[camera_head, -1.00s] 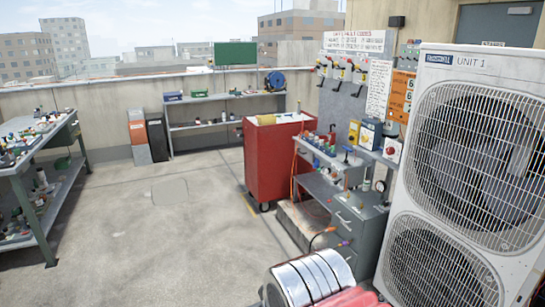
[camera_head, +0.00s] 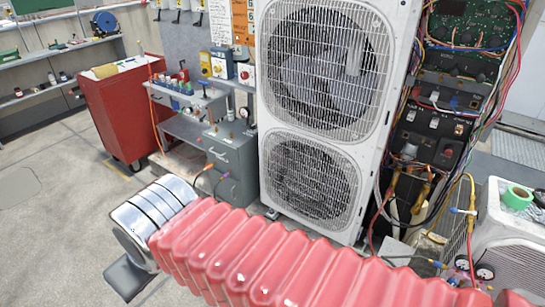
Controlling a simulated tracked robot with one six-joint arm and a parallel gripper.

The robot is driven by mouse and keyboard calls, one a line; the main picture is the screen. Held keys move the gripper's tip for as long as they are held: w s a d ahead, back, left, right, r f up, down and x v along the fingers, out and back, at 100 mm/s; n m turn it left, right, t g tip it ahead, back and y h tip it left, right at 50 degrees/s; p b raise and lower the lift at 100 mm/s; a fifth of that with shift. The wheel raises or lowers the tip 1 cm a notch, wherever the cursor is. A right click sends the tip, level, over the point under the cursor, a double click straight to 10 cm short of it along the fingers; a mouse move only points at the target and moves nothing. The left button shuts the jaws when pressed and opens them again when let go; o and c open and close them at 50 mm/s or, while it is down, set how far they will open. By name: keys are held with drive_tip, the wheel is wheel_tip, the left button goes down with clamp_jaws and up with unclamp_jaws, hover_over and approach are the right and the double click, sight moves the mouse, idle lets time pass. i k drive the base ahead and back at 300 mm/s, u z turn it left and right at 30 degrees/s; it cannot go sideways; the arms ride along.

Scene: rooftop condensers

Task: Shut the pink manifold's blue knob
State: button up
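A small gauge set (camera_head: 484,271) with round dials stands at the lower right, partly hidden behind my pink ribbed arm cover. A pinkish part shows by its dials, but I cannot tell for sure that it is the pink manifold. No blue knob can be made out on it. My arm, with its pink cover and a silver banded cylinder, crosses the foreground.
A white two-fan condenser (camera_head: 325,120) stands in the middle, with an open wiring panel (camera_head: 450,100) on its right. A smaller white unit (camera_head: 510,230) bears green tape (camera_head: 517,197). A red cabinet (camera_head: 122,110) and grey drawers (camera_head: 212,150) stand left. Floor is clear at far left.

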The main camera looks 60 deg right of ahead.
sight(453, 281)
drive_tip(key=z, duration=3.1)
drive_tip(key=i, duration=1)
